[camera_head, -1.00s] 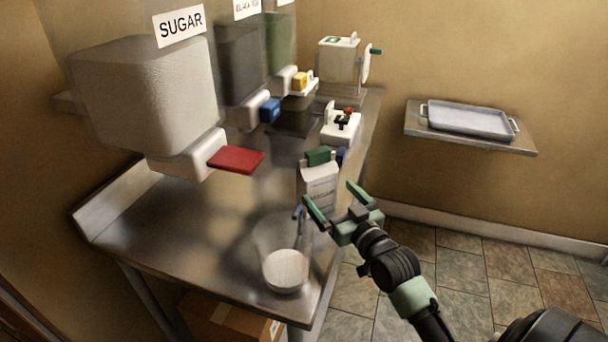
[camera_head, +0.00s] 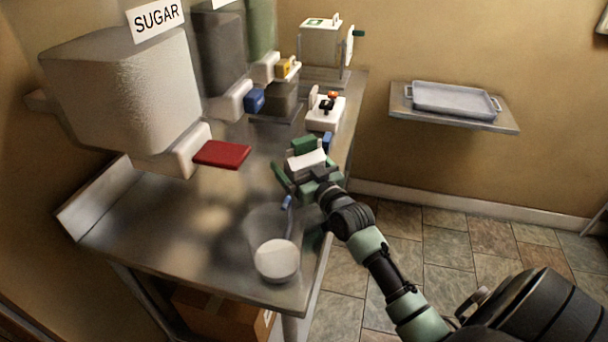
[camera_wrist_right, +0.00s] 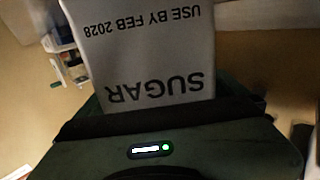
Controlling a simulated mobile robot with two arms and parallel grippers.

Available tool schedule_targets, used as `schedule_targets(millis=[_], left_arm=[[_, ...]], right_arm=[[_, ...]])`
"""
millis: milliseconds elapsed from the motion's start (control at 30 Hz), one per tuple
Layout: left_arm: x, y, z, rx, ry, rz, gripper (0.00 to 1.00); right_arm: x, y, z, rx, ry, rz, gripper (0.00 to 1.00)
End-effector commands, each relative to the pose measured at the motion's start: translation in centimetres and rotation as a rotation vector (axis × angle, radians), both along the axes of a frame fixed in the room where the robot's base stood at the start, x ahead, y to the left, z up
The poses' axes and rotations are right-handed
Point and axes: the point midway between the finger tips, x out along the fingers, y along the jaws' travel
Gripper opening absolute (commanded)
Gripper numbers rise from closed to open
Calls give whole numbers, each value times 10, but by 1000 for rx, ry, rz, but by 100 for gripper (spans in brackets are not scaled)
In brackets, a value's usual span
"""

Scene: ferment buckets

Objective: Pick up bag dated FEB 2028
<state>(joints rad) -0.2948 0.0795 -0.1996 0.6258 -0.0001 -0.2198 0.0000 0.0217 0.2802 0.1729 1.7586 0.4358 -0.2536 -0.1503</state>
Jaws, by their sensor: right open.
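The white bag (camera_head: 305,160) with a green top stands near the right edge of the steel counter. In the right wrist view the bag (camera_wrist_right: 145,50) fills the upper middle, and its upside-down print reads SUGAR and USE BY FEB 2028. My right gripper (camera_head: 300,172) is at the bag, its jaws open, one green finger showing on the bag's left side. The other finger is mostly hidden, and I cannot tell whether either touches the bag. The bag's lower part is hidden behind the gripper. My left gripper is not in view.
A clear jug (camera_head: 277,258) with white contents stands at the counter's front, close below my right gripper. The SUGAR dispenser (camera_head: 125,95) with a red lever (camera_head: 222,154) is at left. A small scale-like white device (camera_head: 325,113) stands behind the bag. A tray (camera_head: 455,100) rests on the wall shelf.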

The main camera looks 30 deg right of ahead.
Motion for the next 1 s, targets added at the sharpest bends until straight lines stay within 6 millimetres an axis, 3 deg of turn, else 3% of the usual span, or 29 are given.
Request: schedule_targets(millis=[167, 400, 433, 733, 1000], left_arm=[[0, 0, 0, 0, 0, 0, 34], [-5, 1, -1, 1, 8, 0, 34], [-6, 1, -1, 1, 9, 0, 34], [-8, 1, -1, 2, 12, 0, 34], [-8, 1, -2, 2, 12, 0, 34]], right_arm=[[0, 0, 0, 0, -1, 0, 97], [0, 0, 0, 0, -1, 0, 30], [0, 0, 2, -1, -4, 0, 28], [0, 0, 11, -2, -9, 0, 28], [0, 0, 63, -2, -12, 0, 28]])
